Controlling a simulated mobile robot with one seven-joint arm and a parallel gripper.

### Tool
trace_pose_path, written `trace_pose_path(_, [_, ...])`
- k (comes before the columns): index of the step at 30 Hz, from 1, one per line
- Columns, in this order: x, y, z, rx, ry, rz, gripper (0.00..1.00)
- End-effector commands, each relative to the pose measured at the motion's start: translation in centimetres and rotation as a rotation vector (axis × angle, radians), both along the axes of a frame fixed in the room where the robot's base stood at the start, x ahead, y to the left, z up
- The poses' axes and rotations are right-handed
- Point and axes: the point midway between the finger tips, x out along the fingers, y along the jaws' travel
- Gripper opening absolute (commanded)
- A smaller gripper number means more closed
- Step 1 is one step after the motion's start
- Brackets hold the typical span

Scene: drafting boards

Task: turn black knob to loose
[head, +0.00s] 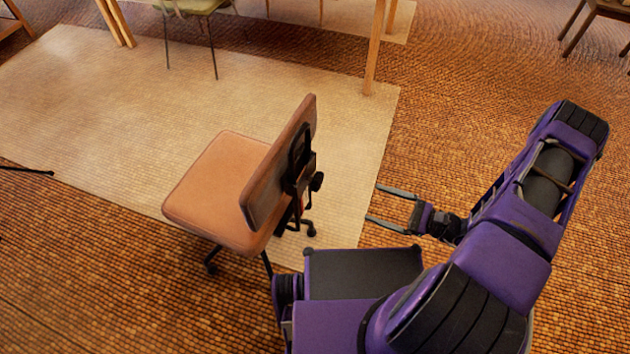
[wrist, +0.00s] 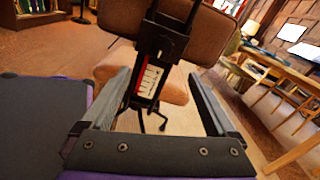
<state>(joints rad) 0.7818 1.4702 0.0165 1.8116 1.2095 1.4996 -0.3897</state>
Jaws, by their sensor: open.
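The black knob (head: 317,181) sticks out from the black bracket (head: 300,160) behind the backrest of a tan office chair (head: 213,185). My gripper (head: 373,202) is open and empty, to the right of the knob, with a clear gap between them. Its fingers point left toward the back of the chair. In the wrist view the chair's black bracket, with a red and white label (wrist: 148,80), shows between and beyond the open fingers of my gripper (wrist: 158,74). The knob is hard to tell from the dark bracket there. Its setting cannot be read.
The chair stands at the edge of a pale rug (head: 100,110) on a brown floor. A wooden table (wrist: 290,72) is at the right in the wrist view. A green-seated chair (head: 195,6) is at the back. Floor around my gripper is clear.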

Motion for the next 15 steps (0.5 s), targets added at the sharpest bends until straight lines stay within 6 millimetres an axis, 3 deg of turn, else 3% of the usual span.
trace_pose_path(5, [0.8, 1.2, 0.0, 0.011, -0.001, -0.017, 0.93])
trace_pose_path(15, [3.6, 7.5, 0.0, 0.009, -0.001, -0.011, 0.93])
